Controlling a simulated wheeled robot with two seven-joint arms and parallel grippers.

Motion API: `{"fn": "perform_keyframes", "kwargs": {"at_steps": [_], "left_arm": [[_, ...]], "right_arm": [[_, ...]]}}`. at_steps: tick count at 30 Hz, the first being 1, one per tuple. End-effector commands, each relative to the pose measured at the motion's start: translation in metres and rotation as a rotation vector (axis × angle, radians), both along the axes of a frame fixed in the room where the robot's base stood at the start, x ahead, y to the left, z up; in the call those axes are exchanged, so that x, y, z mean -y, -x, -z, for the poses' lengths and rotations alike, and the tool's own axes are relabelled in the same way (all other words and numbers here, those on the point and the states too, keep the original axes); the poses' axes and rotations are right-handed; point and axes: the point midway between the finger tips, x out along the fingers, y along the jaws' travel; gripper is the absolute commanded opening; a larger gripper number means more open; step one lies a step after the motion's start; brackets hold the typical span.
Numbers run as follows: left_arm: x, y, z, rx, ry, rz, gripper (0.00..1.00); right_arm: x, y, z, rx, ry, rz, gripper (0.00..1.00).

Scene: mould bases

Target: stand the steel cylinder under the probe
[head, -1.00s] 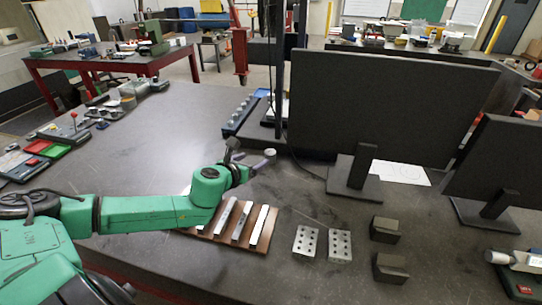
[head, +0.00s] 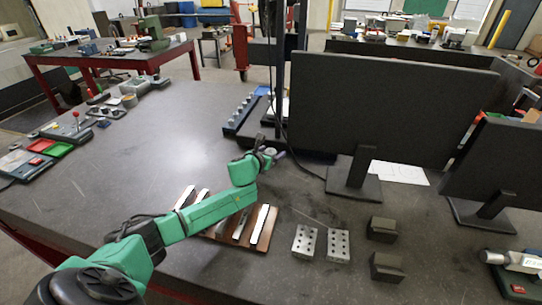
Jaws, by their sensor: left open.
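A small pale steel cylinder (head: 270,151) stands on the dark bench at the foot of a black column stand (head: 279,65). My left gripper (head: 269,150) is open at the cylinder, its dark fingers seeming to lie on either side of it. I cannot tell whether they touch it. The gripper hides part of the cylinder. The probe itself cannot be made out against the dark stand. My right gripper is not in view.
A large black monitor (head: 390,110) stands just right of the stand. A blue rack with several cylinders (head: 241,113) lies behind. A wooden board with metal bars (head: 265,238), two drilled blocks (head: 338,245) and two dark blocks (head: 388,267) are in front. The bench left is mostly clear.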

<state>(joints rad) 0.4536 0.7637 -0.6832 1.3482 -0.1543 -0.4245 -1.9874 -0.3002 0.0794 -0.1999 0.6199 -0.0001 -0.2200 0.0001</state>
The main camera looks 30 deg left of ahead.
Motion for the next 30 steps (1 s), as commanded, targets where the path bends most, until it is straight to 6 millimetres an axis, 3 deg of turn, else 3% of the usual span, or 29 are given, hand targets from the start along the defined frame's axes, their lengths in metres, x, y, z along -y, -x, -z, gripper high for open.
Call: {"fn": "perform_keyframes", "kwargs": {"at_steps": [2,6,9,22,26,30], "left_arm": [[0.000,0.000,0.000,0.000,0.000,-0.001,0.84],[0.000,0.000,0.000,0.000,0.001,-0.001,0.31],[-0.001,0.001,0.000,0.000,0.001,-0.001,0.00],[-0.001,0.000,-0.009,0.004,0.000,-0.002,0.00],[-0.001,0.000,-0.029,0.007,-0.002,-0.001,0.00],[-0.001,0.000,-0.064,0.008,-0.003,0.000,0.00]], "right_arm": [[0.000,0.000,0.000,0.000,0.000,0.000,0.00],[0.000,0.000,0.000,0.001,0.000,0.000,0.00],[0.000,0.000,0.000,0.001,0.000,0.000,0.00],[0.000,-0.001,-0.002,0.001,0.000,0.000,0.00],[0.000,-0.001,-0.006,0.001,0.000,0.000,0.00],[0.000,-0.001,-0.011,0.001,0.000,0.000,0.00]]}}
